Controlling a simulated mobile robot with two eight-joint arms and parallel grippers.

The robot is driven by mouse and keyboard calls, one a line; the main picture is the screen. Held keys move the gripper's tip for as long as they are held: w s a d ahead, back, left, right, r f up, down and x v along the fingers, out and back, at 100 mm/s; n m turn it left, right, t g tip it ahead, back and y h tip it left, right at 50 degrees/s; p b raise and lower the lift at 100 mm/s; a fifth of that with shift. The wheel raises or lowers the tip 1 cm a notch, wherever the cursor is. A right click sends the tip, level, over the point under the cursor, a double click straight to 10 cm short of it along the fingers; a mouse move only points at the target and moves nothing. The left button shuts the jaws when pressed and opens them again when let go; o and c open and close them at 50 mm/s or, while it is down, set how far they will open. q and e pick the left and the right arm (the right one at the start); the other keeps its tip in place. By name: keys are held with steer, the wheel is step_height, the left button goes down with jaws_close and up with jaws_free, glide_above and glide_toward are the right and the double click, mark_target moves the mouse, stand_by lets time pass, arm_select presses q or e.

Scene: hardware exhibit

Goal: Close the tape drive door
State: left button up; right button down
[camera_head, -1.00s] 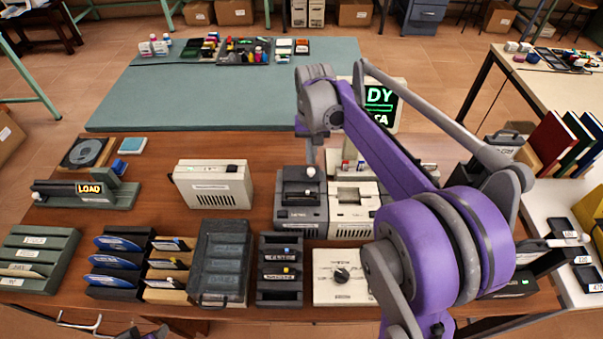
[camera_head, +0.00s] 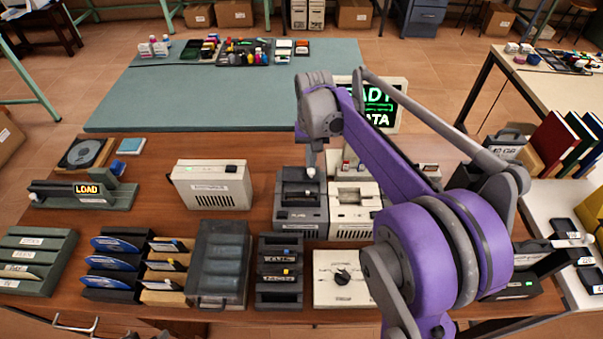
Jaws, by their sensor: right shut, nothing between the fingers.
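A dark grey desktop drive (camera_head: 300,217) with a recessed top stands at the middle of the wooden table; I take it as the tape drive. Its label is too small to read, and I cannot tell how far its door is closed. My right gripper (camera_head: 311,171) points down, shut and empty, at the drive's upper right rear; I cannot tell whether it touches. Its purple arm comes in from the right.
A cream unit (camera_head: 350,226) stands right beside the dark drive, partly behind my arm. A lit screen (camera_head: 379,108) stands behind. A cream box (camera_head: 212,201), a ridged grey case (camera_head: 219,285) and a dial box (camera_head: 341,295) are nearby. The wood left of the drive is partly clear.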

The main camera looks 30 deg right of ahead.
mark_target(311, 177)
arm_select(q)
steer(key=shift+f, duration=0.1)
arm_select(e)
steer(key=shift+s+a, duration=0.5)
steer(key=shift+s, duration=0.3)
steer(key=shift+s+a, duration=0.45)
steer(key=shift+s, duration=0.3)
steer(key=shift+s+a, duration=0.5)
steer(key=shift+s, duration=0.3)
stand_by(0.6)
steer(key=shift+w+d+r, duration=0.1)
steer(key=shift+w+d, duration=0.05)
steer(key=shift+w, duration=0.1)
stand_by(0.4)
arm_select(q)
steer(key=r+p, duration=0.1)
steer(key=w+r+p, duration=0.1)
steer(key=r, duration=0.1)
steer(key=w+r+p, duration=0.1)
steer(key=r+p, duration=0.1)
steer(key=shift+r, duration=0.25)
arm_select(e)
step_height(311, 177, up, 7)
arm_select(q)
steer(key=shift+s, duration=0.15)
arm_select(e)
steer(key=shift+s, duration=0.1)
